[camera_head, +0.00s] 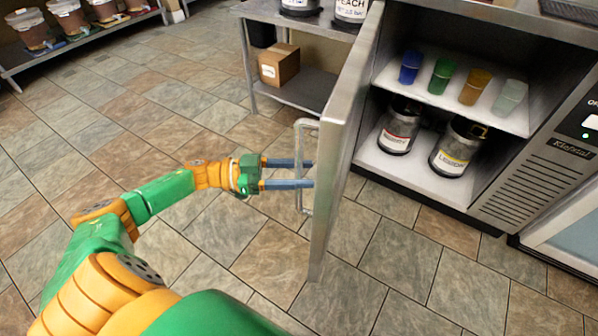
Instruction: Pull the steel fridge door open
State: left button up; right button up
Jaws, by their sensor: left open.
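The steel fridge door (345,120) stands swung wide open, its edge facing me. Its bar handle (303,165) is on the door's left face. My left gripper (313,172) is open, with its two blue fingers pointing right, one above the other in the picture, at the handle. The fingertips reach the handle bar and the door face; I cannot tell whether they touch. The fridge interior (380,165) shows, with a shelf above a white floor. My right gripper is not in view.
Coloured cups (441,76) stand on the fridge shelf and two labelled dark jars (455,147) below. A steel table (300,92) with a cardboard box (279,64) is behind the door. A rack of buckets (30,30) stands far left. The tiled floor between is clear.

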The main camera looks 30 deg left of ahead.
pick_arm(q)
jog(key=v, duration=0.7)
jog(key=shift+b, duration=0.3)
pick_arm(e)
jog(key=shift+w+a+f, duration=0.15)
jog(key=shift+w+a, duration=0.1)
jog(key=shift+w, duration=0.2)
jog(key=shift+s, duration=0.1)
